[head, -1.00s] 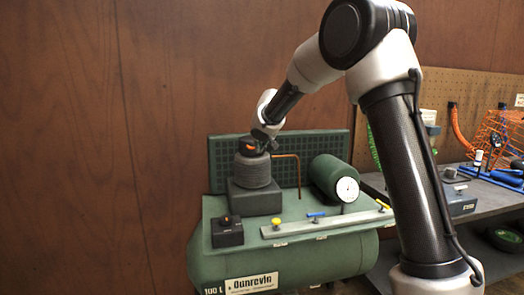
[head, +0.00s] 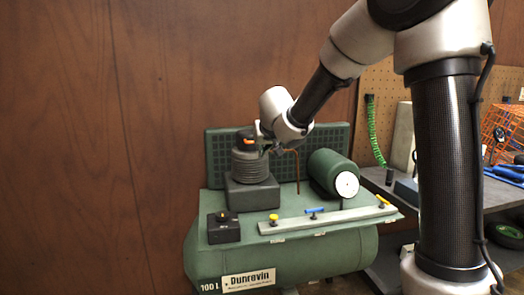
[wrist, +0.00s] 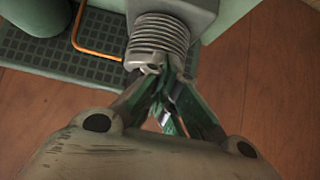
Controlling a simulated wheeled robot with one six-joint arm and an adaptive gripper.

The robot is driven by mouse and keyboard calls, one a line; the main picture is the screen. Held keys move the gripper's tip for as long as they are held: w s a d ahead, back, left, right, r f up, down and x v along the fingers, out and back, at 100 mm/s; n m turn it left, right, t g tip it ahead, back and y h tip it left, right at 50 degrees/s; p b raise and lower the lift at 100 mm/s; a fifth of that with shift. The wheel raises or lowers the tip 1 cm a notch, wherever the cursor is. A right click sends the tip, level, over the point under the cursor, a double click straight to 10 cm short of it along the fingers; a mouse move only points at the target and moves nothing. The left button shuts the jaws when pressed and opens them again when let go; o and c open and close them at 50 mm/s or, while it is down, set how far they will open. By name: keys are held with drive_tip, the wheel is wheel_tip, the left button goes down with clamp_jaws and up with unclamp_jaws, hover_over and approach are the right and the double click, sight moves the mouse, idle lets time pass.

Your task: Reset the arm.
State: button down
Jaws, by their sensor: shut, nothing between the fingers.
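My gripper (head: 267,150) is at the end of my arm, beside the upper right side of the compressor's ribbed pump head (head: 250,165). In the wrist view, my gripper's fingers (wrist: 160,88) are together with nothing seen between them. The ribbed cylinder (wrist: 158,38) lies just beyond the fingertips in that picture; I cannot tell whether they touch it. The green compressor (head: 310,255) stands against the wooden wall, with an orange piece on the pump's dark top.
A copper pipe (head: 298,170) rises close to my gripper. A cluttered grey shelf (head: 500,190) stands at the right. Open space lies left.

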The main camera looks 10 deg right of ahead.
drive_tip(key=s+d+f+n+g+h, duration=0.25)
drive_tip(key=s+d+g+h, duration=0.25)
drive_tip(key=s+d, duration=1.25)
drive_tip(key=s+a+r+m+y, duration=0.1)
drive_tip(key=s+y, duration=0.4)
drive_tip(key=s, duration=1.8)
drive_tip(key=shift+s+a+r+m+g, duration=0.15)
drive_tip(key=shift+m+g, duration=0.15)
drive_tip(key=shift+m, duration=0.35)
